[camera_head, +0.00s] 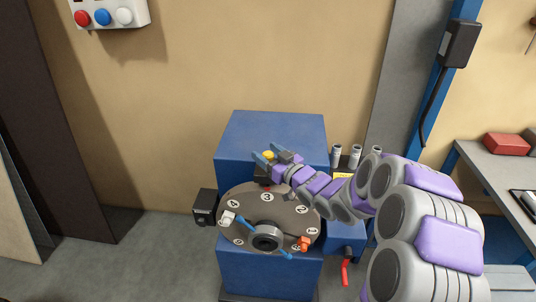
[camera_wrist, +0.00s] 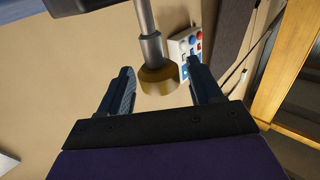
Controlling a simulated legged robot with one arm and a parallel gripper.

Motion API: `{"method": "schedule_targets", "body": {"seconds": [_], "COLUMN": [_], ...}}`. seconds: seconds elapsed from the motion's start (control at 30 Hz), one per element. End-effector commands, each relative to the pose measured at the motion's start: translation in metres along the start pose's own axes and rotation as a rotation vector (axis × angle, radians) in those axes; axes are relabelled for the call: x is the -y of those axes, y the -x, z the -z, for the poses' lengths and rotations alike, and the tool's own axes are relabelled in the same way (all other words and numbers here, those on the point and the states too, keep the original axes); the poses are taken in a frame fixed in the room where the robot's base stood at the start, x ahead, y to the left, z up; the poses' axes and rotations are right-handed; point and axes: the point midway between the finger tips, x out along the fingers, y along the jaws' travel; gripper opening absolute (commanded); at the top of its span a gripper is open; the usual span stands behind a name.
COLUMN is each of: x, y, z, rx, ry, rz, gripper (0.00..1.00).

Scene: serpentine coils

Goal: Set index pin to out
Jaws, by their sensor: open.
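The index pin shows as a brass-yellow knob (camera_wrist: 158,82) on a grey metal stem in the wrist view. In the head view the yellow knob (camera_head: 268,155) shows small, above the back edge of the round numbered plate (camera_head: 245,205). My gripper (camera_wrist: 160,68) is open, with one dark blue finger on each side of the knob in the picture. Gaps show between the knob and both fingers, and I see no contact. In the head view my gripper (camera_head: 269,154) reaches in from the right over the plate. The pin's lower end is hidden in the head view.
The plate sits on a blue machine body (camera_head: 270,135) and carries a white block (camera_head: 228,218) and an orange block (camera_head: 304,243). A red-handled crank (camera_head: 345,272) is at right. A button box (camera_head: 108,14) hangs on the wall. A workbench (camera_head: 490,165) stands far right.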

Motion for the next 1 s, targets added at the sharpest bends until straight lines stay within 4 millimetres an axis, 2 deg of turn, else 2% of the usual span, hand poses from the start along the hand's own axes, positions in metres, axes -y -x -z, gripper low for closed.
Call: {"method": "schedule_targets", "body": {"seconds": [0.13,0.27,1.0], "x": [0.0,-0.001,-0.002], "y": [0.004,0.017,0.146], "z": [0.0,0.0,-0.002], "rx": [0.001,0.001,0.003], "ry": [-0.001,-0.001,-0.002], "rz": [0.0,-0.002,-0.003], "gripper": [0.64,0.64,0.64]}}
